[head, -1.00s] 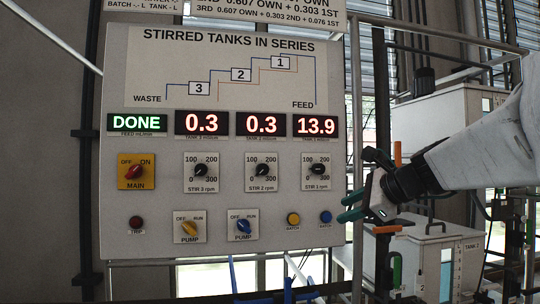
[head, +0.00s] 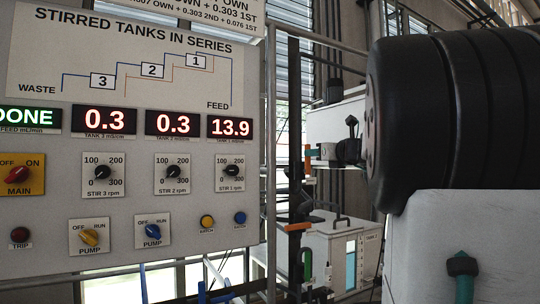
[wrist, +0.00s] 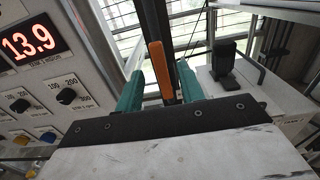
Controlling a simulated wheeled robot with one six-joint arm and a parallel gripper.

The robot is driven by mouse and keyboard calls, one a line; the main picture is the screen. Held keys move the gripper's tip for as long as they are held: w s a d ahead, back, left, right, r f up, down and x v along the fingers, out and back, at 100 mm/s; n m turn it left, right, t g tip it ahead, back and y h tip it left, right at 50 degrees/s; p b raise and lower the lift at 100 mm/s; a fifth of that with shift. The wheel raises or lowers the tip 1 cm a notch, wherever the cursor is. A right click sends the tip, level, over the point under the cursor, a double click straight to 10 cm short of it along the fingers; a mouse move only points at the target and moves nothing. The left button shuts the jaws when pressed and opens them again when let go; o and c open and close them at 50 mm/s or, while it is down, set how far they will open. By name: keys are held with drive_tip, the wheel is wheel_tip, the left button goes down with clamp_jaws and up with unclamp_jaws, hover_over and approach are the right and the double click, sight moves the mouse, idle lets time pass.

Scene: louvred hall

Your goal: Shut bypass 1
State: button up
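An orange lever (wrist: 161,72) stands roughly upright between the two teal fingers of my gripper (wrist: 158,84) in the wrist view. Narrow gaps show on both sides of it, so the gripper is open around or just short of it; the depth is hard to judge. In the head view my gripper (head: 318,163) is small, at the upright orange lever (head: 307,156) on the dark pipework right of the panel. A second orange lever (head: 298,227) lies level below it, and a green handle (head: 307,263) hangs upright lower still. No bypass label is readable.
The control panel (head: 120,240) with knobs and displays stands close on the left; its third tank display (head: 230,127) reads 13.9. A white tank (head: 330,240) stands behind the levers. In the wrist view, a white lid with a black fitting (wrist: 226,62) lies right of the fingers.

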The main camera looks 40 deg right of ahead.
sight(308, 159)
drive_tip(key=shift+x, duration=2.45)
drive_tip(key=shift+a, duration=0.1)
clamp_jaws()
